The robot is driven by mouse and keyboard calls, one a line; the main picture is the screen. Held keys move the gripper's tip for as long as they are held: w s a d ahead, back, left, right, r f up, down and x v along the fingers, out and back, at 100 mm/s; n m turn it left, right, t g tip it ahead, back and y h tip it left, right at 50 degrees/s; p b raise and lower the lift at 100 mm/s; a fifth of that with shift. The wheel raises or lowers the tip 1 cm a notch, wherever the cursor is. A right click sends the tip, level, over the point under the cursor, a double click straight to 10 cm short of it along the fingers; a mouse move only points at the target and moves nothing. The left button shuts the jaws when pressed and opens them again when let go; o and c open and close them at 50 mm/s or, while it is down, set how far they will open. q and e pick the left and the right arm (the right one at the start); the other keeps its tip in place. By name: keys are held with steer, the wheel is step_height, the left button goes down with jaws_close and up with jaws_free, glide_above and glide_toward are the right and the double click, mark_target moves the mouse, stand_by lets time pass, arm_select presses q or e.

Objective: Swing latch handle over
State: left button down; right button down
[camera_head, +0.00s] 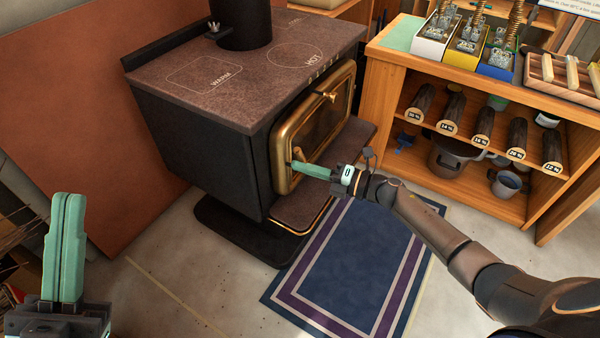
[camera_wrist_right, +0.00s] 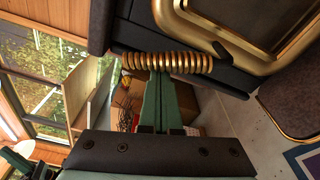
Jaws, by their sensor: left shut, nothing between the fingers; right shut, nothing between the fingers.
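The latch handle, a brass coil grip (camera_wrist_right: 168,62), lies across the front of my right gripper's fingertips (camera_wrist_right: 158,76) in the right wrist view. In the head view, the brass handle (camera_head: 298,154) is at the lower left edge of the stove's brass-framed door (camera_head: 283,130). My right gripper (camera_head: 294,165) is shut with its tips at or against the handle; nothing is between the fingers. Whether they touch cannot be told exactly. My left gripper (camera_head: 68,198) is shut and empty at the lower left, away from the stove.
The dark stove (camera_head: 195,140) has a stone top and a black flue (camera_head: 240,25). A ledge (camera_head: 345,150) juts out below the door. A blue rug (camera_head: 350,260) lies on the floor in front. A wooden shelf (camera_head: 385,95) with logs and pots stands at the right.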

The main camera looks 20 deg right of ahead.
arm_select(q)
steer(key=shift+f, duration=0.25)
arm_select(e)
steer(key=shift+w+d+r+m, duration=0.3)
steer(key=shift+w+d+m, duration=0.15)
steer(key=shift+d+m, duration=0.15)
steer(key=shift+w+d+r+m, duration=0.3)
steer(key=shift+w+d+m, duration=0.1)
steer(key=shift+d+m, duration=0.15)
steer(key=shift+a, duration=0.1)
